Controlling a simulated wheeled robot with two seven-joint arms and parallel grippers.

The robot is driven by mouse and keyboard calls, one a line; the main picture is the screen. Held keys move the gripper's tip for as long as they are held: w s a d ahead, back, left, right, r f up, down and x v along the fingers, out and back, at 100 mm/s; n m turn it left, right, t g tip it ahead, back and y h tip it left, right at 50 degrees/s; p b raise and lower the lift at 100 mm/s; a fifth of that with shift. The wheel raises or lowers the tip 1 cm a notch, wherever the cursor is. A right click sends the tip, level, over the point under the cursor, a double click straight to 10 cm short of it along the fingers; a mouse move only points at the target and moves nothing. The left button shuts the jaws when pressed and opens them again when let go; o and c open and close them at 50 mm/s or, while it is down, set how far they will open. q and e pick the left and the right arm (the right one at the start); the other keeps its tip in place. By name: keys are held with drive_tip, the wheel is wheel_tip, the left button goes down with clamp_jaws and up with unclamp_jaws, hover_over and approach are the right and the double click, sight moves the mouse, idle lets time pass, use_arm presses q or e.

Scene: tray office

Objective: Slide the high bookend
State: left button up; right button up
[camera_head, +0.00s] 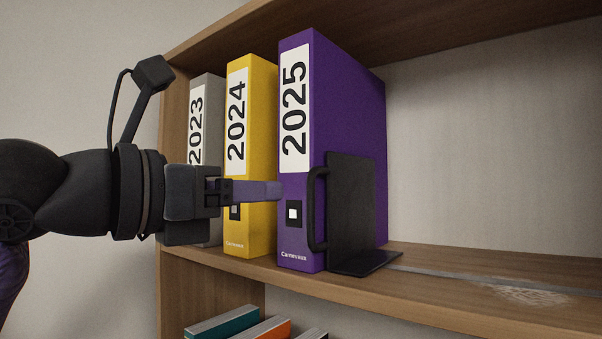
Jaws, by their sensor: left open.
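The high bookend (351,215) is a black upright plate with a handle on its front edge and a flat foot on the shelf. It stands on the upper shelf close against the right side of the purple 2025 binder (345,120). My left gripper (272,191) is open and reaches in from the left, in front of the yellow 2024 binder. My right gripper is not in view.
The yellow 2024 binder (262,120) and the grey 2023 binder (208,90) stand upright left of the purple one. The shelf board (450,285) is free to the right, with a grey strip (440,273) and a pale scuffed patch (528,293).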

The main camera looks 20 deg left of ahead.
sight(308, 191)
use_arm(q)
drive_tip(key=p+x, duration=0.2)
drive_tip(key=x, duration=0.3)
drive_tip(key=shift+w+r, duration=0.1)
drive_tip(key=shift+w, duration=0.3)
drive_tip(key=shift+w+d, duration=0.35)
drive_tip(key=shift+s, duration=0.1)
clamp_jaws()
idle(0.5)
